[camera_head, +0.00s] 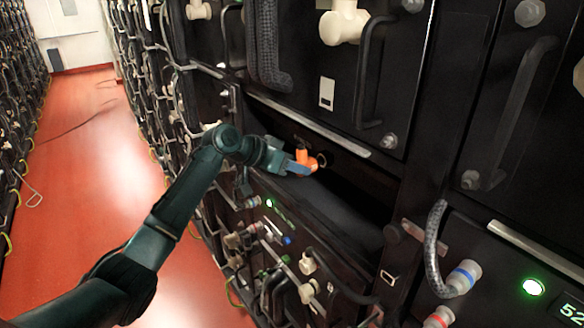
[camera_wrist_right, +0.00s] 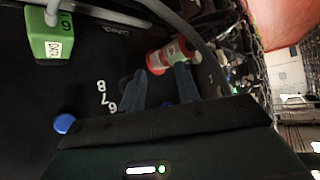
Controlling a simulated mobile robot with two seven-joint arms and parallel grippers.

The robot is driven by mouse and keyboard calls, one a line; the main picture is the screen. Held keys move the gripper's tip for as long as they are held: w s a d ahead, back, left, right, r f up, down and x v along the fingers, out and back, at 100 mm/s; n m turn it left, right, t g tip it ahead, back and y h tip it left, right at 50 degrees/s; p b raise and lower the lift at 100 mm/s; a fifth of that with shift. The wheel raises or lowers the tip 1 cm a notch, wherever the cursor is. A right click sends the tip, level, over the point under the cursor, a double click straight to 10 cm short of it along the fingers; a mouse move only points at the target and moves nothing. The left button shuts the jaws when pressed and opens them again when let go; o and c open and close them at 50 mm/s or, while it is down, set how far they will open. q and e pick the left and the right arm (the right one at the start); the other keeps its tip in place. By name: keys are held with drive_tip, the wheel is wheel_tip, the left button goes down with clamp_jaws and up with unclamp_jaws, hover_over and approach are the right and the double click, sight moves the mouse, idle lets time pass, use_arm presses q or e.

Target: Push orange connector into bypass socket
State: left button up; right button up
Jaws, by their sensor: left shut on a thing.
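The orange connector (camera_head: 305,160) is in the head view, at the mouth of a dark recess in the black battery rack. My left gripper (camera_head: 298,168) comes in from the left and is shut on it. The connector's right end is close to the recess's back wall, near a dark round opening (camera_head: 322,159) that may be the bypass socket. I cannot tell whether the connector is seated in it. My right gripper (camera_wrist_right: 160,82) shows only in the right wrist view, its two fingers apart with nothing clearly between them.
The right wrist view shows a red and white cylinder (camera_wrist_right: 172,55) close beyond one fingertip, and a green block (camera_wrist_right: 50,36) marked 6. In the head view, black handles (camera_head: 372,70) stick out above the recess. A red-floored aisle (camera_head: 80,140) lies open at left.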

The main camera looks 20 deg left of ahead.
use_arm(q)
drive_tip(key=shift+w+d, duration=0.4)
drive_tip(key=shift+w, duration=0.15)
use_arm(e)
drive_tip(key=shift+w+r, duration=0.1)
drive_tip(key=shift+w, duration=0.15)
use_arm(q)
drive_tip(key=shift+w+d, duration=0.4)
drive_tip(key=shift+w, duration=0.1)
use_arm(e)
drive_tip(key=shift+s+f, duration=0.1)
drive_tip(key=shift+f, duration=0.1)
use_arm(q)
drive_tip(key=o, duration=1.2)
drive_tip(key=shift+c, duration=0.2)
use_arm(e)
drive_tip(key=shift+s+f, duration=0.1)
drive_tip(key=shift+s, duration=0.1)
use_arm(q)
drive_tip(key=b+v, duration=0.2)
drive_tip(key=v, duration=1.1)
drive_tip(key=shift+b, duration=0.35)
use_arm(e)
drive_tip(key=shift+w+a+f, duration=0.15)
drive_tip(key=shift+a+f, duration=0.05)
drive_tip(key=shift+f, duration=0.45)
use_arm(q)
drive_tip(key=shift+a+r, duration=0.1)
drive_tip(key=shift+r, duration=0.05)
